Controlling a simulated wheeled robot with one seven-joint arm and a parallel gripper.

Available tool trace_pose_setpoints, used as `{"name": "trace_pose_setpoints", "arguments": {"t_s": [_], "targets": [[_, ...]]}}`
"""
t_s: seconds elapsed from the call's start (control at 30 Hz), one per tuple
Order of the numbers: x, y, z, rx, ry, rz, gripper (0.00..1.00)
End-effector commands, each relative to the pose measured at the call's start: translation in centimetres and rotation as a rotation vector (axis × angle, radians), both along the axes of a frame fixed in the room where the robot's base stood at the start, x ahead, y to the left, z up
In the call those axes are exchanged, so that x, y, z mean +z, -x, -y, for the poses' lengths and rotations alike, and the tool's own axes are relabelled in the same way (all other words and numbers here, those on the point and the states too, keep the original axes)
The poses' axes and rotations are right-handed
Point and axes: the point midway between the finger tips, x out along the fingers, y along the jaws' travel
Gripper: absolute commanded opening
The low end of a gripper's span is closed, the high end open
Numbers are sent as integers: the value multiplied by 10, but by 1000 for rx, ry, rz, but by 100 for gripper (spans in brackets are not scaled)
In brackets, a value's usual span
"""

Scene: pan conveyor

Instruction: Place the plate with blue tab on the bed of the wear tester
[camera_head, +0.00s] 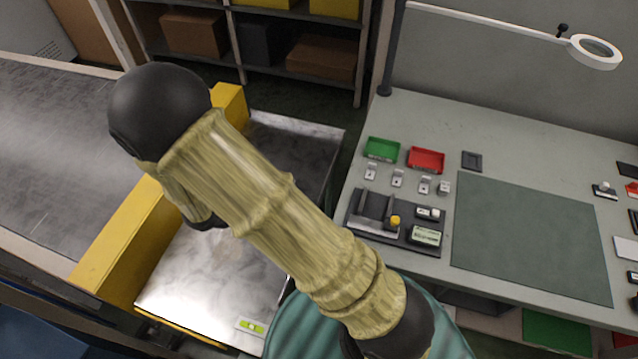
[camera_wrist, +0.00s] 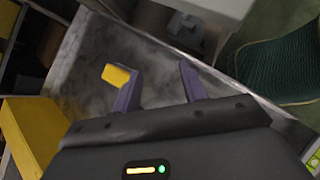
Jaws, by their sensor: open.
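My gripper (camera_wrist: 160,78) is open, with its two purple fingers apart over a grey metal table (camera_wrist: 75,75) and nothing seen between them. A small yellow piece (camera_wrist: 117,75) shows at the left finger's tip; I cannot tell whether it touches the finger. In the head view my arm hides the gripper. A dark instrument (camera_head: 408,236) with a grey block, a yellow knob and a small display stands on the bench; it may be the wear tester. Several small grey metal pieces (camera_head: 397,178) stand behind it. I cannot make out a blue tab on any of them.
The metal table (camera_head: 195,275) lies beside a conveyor (camera_head: 45,150) with a yellow rail (camera_head: 125,240). Green (camera_head: 382,149) and red (camera_head: 426,159) trays and a dark mat (camera_head: 530,235) are on the bench. A teal-covered seat (camera_wrist: 280,65) stands near the metal table.

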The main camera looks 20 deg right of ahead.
Motion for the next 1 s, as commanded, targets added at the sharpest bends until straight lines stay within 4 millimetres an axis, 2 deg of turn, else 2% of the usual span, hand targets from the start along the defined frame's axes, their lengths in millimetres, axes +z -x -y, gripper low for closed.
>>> {"name": "trace_pose_setpoints", "arguments": {"t_s": [0.03,0.2,0.4,0.6,0.77,1.0], "targets": [[11,6,13,-114,-72,16,43],[40,31,41,-486,-315,92,43],[76,50,61,-896,-594,253,43],[115,58,81,-1256,-843,479,43],[131,60,91,-1403,-946,598,43],[133,60,92,-1422,-958,612,43]]}}
